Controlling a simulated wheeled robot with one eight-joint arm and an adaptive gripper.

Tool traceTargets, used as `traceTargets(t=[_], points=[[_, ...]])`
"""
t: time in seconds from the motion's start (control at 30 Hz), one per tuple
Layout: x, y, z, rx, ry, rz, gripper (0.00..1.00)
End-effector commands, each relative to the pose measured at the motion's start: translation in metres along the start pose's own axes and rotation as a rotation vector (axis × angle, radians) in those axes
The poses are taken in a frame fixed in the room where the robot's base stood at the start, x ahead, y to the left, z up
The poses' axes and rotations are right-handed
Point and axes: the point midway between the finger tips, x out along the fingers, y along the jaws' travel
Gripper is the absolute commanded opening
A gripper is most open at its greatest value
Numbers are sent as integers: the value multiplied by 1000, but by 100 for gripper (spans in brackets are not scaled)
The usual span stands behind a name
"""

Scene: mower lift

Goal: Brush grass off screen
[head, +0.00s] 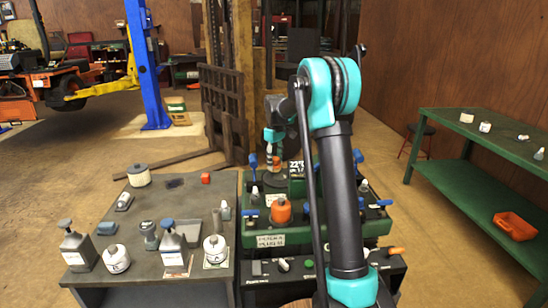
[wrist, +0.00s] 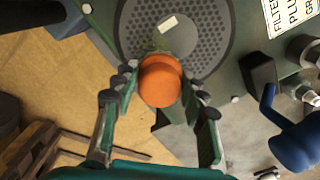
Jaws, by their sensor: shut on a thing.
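My gripper (wrist: 160,85) is shut on an orange round-ended thing, seen end-on in the wrist view; it looks like the brush's handle (wrist: 160,82). The round dark screen (wrist: 205,35) with many small holes lies beyond it, at the top of the wrist view. A thin greenish tuft, perhaps grass (wrist: 158,44), shows on the screen just above the handle. A small pale tag (wrist: 168,24) lies there too. The brush's lower end is hidden, so I cannot tell whether it touches the screen. In the head view my gripper (head: 272,142) hangs over the back of the green bench unit.
The green unit (head: 262,239) carries an orange cap (head: 281,211), blue-handled valves (head: 253,194) and labels. A grey table (head: 152,202) with bottles and jars stands at left. A green workbench (head: 490,150) is at right. A blue lift post (head: 148,65) stands behind.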

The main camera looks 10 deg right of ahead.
Motion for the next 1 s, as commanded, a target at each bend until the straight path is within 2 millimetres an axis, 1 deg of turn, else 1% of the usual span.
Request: traceTargets(t=[0.13,0.17,0.2,0.4,0.43,0.5,0.7,1.0], points=[[20,4,0,0,0,0,15],[16,5,2,0,0,0,12],[17,7,2,-1,0,0,11],[21,13,7,-7,0,0,11],[18,14,8,-8,0,0,11],[21,16,10,-9,0,0,11],[20,23,14,-13,0,0,11],[21,11,5,-8,0,0,11]])
